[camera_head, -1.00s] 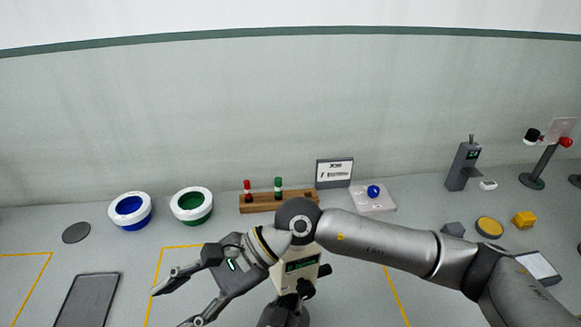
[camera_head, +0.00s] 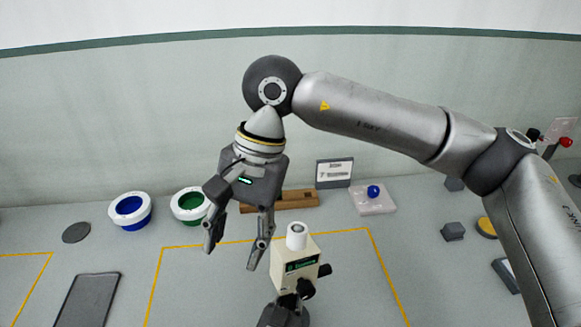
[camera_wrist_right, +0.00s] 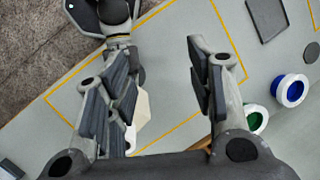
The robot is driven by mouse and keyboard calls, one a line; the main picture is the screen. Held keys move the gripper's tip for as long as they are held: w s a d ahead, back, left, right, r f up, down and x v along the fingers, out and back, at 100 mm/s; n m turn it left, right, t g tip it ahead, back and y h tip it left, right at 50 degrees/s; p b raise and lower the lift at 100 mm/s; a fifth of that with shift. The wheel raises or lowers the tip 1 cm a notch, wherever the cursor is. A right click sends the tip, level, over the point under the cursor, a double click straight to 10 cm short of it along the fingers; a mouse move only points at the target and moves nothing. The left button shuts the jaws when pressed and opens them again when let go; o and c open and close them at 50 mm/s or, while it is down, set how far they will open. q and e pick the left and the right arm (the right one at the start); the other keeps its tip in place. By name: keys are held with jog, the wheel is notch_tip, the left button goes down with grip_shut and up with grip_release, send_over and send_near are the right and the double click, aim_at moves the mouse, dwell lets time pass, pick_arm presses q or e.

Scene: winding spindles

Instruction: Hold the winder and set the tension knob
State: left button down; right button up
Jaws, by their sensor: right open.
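The winder (camera_head: 299,262) is a cream box with a small display and a white cylinder on top, standing at the front middle of the table. A dark knob (camera_head: 325,270) sticks out on its right side, and another dark part (camera_head: 306,288) sits at its front. My right gripper (camera_head: 233,256) is open and empty, pointing down to the left of the winder, apart from it. In the right wrist view its fingers (camera_wrist_right: 163,65) are spread, and the left finger hides most of the winder (camera_wrist_right: 142,108). My left gripper (camera_head: 288,302) is low at the winder's front; its jaws are unclear.
Blue-lined (camera_head: 130,210) and green-lined (camera_head: 188,206) white bowls stand at left, behind a dark tray (camera_head: 87,300). A wooden rack (camera_head: 298,199), a sign (camera_head: 334,173) and a blue ball on a pale plate (camera_head: 375,204) are behind.

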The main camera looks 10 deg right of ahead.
pick_arm(q)
jog(key=shift+r, duration=0.2)
pick_arm(e)
jog(key=d+r+n+t+h, duration=0.1)
jog(key=d+r+t+h, duration=0.1)
jog(key=d+r+h, duration=0.3)
jog(key=d+r, duration=0.3)
jog(key=r, duration=0.3)
jog(key=shift+w+r, duration=0.25)
